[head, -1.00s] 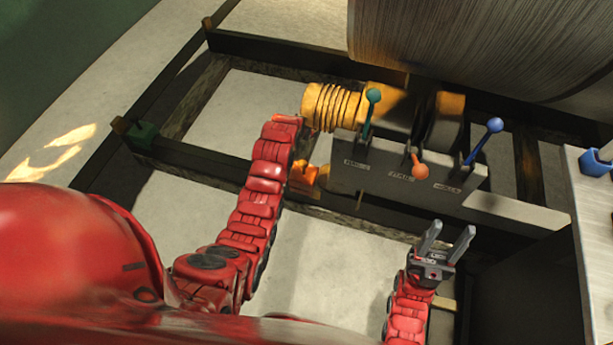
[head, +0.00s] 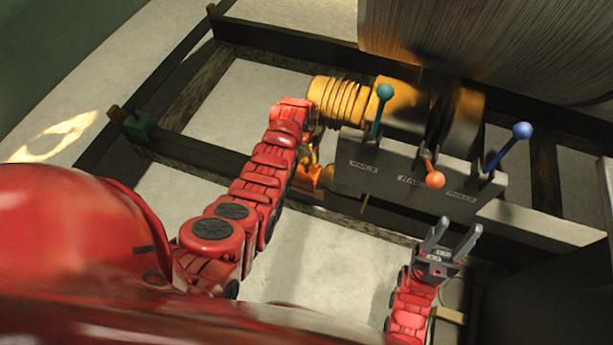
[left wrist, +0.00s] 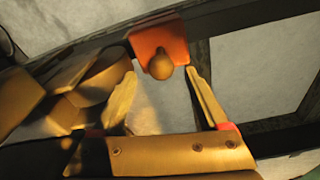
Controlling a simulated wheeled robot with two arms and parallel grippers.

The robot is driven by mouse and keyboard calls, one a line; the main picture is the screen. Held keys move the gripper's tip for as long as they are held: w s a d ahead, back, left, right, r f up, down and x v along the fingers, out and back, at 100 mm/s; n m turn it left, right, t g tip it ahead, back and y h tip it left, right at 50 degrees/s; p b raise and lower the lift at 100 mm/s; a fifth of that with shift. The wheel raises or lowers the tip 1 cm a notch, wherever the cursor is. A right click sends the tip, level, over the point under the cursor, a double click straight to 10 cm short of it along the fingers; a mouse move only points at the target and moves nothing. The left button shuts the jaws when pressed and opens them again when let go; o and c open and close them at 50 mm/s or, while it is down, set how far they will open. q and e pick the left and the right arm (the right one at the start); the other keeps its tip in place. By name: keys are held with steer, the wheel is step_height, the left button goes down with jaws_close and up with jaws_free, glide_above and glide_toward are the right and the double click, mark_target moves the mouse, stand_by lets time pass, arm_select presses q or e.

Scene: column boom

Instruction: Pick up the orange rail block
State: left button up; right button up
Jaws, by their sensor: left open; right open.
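The orange rail block (left wrist: 146,42) sits on the dark rail in the left wrist view, with a round knob (left wrist: 160,66) on its near side. In the head view the block (head: 308,178) shows partly, below the end of my left arm. My left gripper (left wrist: 162,76) is open, its two fingertips on either side of the knob and a little short of the block. No hold on it shows. In the head view the left gripper is mostly hidden by its own wrist. My right gripper (head: 449,236) is open and empty, pointing up at lower right.
A grey lever box (head: 400,185) stands right of the block with a green lever (head: 385,92), an orange lever (head: 434,180) and a blue lever (head: 522,130). A yellow ribbed cylinder (head: 340,100) lies behind it. A green block (head: 138,125) sits at the frame's left corner.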

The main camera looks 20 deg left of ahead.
mark_target(306, 165)
arm_select(q)
steer(key=shift+w+f+b, duration=0.15)
steer(key=shift+f+b, duration=0.15)
steer(key=shift+f, duration=0.95)
step_height(306, 165, down, 4)
steer(key=shift+f+b, duration=0.1)
steer(key=shift+b, duration=1.05)
steer(key=shift+w+f, duration=0.15)
steer(key=shift+f, duration=0.1)
jaws_close()
